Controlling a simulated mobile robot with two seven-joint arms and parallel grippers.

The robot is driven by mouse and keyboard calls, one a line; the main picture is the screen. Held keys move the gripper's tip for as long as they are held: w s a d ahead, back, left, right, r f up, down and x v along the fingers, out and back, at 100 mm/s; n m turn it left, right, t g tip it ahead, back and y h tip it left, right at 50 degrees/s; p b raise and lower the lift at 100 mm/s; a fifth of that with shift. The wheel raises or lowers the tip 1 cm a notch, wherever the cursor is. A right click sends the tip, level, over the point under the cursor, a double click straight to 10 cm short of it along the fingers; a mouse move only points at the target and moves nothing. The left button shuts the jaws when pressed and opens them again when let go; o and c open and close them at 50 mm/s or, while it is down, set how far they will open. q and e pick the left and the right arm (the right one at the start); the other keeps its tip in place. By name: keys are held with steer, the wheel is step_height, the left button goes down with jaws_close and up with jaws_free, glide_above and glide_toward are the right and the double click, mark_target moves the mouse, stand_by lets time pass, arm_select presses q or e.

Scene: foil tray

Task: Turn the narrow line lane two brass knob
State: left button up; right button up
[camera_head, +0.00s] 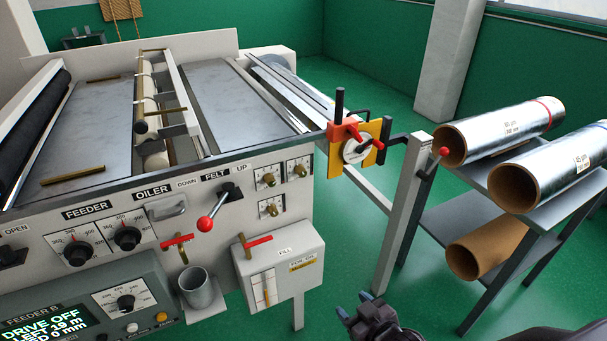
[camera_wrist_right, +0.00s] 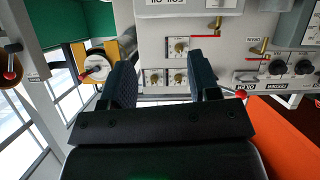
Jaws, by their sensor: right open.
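Three small brass knobs with white dial plates sit on the machine's front panel, right of the FELT lever. In the head view they are an upper left knob (camera_head: 267,179), an upper right knob (camera_head: 299,170) and a lower knob (camera_head: 271,209). Their labels are too small to read, so I cannot tell which is lane two. My right gripper (camera_head: 355,307) is open and empty, low and right of the panel. The right wrist view shows the lower knob (camera_wrist_right: 181,46) and both upper knobs between or behind its fingers (camera_wrist_right: 162,80), apart from them. My left gripper is out of view.
A red-handled lever (camera_head: 206,222), a metal cup (camera_head: 196,287) and a white FILL box (camera_head: 285,270) are near the knobs. A yellow and red switch unit (camera_head: 374,152) projects at the machine's right corner beside a post (camera_head: 405,215). Foil rolls (camera_head: 512,128) lie on a rack at right.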

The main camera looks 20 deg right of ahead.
steer(key=w+a+r+n+t+y, duration=0.2)
steer(key=w+r+n, duration=0.45)
steer(key=w, duration=0.45)
steer(key=n+t+h+p, duration=0.1)
steer(key=n+t+h, duration=0.15)
steer(key=n, duration=2.55)
glide_toward(304, 175)
steer(key=shift+t+y, duration=0.25)
steer(key=shift+y, duration=0.1)
steer(key=w, duration=1)
steer(key=shift+w+f+b, duration=0.1)
steer(key=shift+f+b, duration=0.15)
steer(key=shift+b, duration=0.05)
steer(key=c, duration=0.9)
